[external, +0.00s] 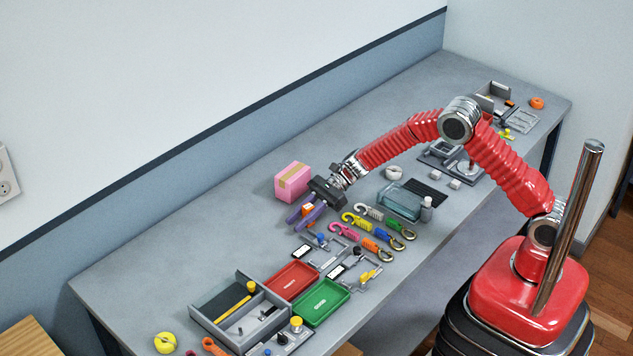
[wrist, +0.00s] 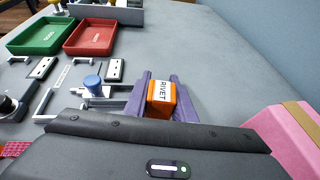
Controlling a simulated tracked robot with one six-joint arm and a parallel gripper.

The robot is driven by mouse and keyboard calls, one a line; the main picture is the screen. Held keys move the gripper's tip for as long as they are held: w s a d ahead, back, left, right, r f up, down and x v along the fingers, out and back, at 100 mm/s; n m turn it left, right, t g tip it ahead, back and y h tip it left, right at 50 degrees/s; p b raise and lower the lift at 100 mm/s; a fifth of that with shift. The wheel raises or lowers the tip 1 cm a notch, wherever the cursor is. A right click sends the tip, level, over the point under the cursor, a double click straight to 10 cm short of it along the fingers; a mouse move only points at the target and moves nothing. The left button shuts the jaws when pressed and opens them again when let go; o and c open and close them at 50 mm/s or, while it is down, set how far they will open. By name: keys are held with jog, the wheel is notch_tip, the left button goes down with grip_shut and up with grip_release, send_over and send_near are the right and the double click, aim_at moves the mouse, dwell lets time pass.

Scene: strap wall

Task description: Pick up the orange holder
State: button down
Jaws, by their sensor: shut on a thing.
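The orange holder (wrist: 161,98) is a small block with a white label reading "RIVET" in the wrist view. It sits between the two purple fingers of my gripper (wrist: 160,92), which are shut on it. In the external view the holder (external: 308,209) shows as a small orange patch at my gripper (external: 305,213), near the pink box. I cannot tell whether the holder touches the table or is just above it.
A pink box (external: 293,181) stands close beside my gripper. Coiled coloured straps with hooks (external: 362,222), a red tray (external: 291,280), a green tray (external: 320,302) and a grey divided box (external: 228,322) lie on the table. The table's back left is clear.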

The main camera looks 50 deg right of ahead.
jog(key=shift+r, duration=0.15)
notch_tip(320, 180, up, 10)
dwell(0.5)
dwell(0.4)
